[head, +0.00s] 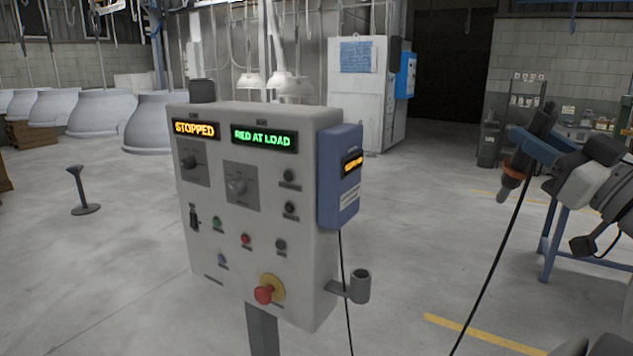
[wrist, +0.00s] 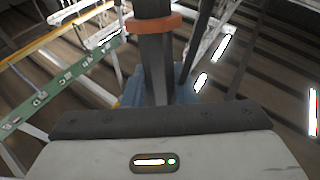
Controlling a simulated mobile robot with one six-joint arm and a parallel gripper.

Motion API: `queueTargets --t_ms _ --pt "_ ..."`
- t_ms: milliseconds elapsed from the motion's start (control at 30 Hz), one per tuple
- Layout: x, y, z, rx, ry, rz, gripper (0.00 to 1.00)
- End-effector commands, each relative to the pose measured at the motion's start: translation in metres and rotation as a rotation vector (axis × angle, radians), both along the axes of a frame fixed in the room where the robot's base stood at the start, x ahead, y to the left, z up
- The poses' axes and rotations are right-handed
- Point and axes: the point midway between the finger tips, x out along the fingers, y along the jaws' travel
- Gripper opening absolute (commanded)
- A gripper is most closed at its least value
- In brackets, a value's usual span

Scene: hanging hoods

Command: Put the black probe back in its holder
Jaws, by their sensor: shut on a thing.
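My gripper (head: 528,143) has blue fingers and is shut on the probe's body, in the air well to the right of the panel. The wrist view shows the dark probe (wrist: 154,65) and its orange band (wrist: 152,24) beyond the gripper. The holder (head: 360,287) is a small grey open cup on a bracket at the panel's lower right side. It looks empty, but its inside is barely visible.
The grey control panel (head: 215,265) stands on a post, with a blue meter box (head: 338,205) on its right side. A black cable (head: 492,268) hangs from the probe to the floor. A blue stand (head: 549,245) is behind my arm. Open floor lies between the holder and the probe.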

Motion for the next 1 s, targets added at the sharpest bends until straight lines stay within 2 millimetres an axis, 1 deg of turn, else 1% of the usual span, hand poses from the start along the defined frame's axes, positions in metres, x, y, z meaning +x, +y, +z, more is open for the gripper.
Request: queueTargets --t_ms 33,67,100,200,300,333,400,500,800,867,1000 --pt "-0.001 0.006 -0.037 0.006 0.066 0.028 0.0" --pt "-0.002 0.01 -0.054 0.005 0.105 0.048 0.0" --pt "-0.004 0.016 -0.076 0.005 0.152 0.073 0.0" --pt "-0.009 0.03 -0.122 -0.002 0.25 0.126 0.0" --pt "-0.016 0.041 -0.154 -0.012 0.314 0.165 0.0" --pt "-0.017 0.044 -0.161 -0.014 0.329 0.174 0.0" --pt "-0.02 0.049 -0.173 -0.019 0.353 0.189 0.0" --pt "-0.022 0.052 -0.18 -0.023 0.368 0.199 0.0" --pt "-0.022 0.052 -0.181 -0.024 0.369 0.199 0.0" --pt "-0.02 0.054 -0.182 -0.018 0.357 0.203 0.0" --pt "-0.007 0.063 -0.19 0.026 0.279 0.214 0.0"
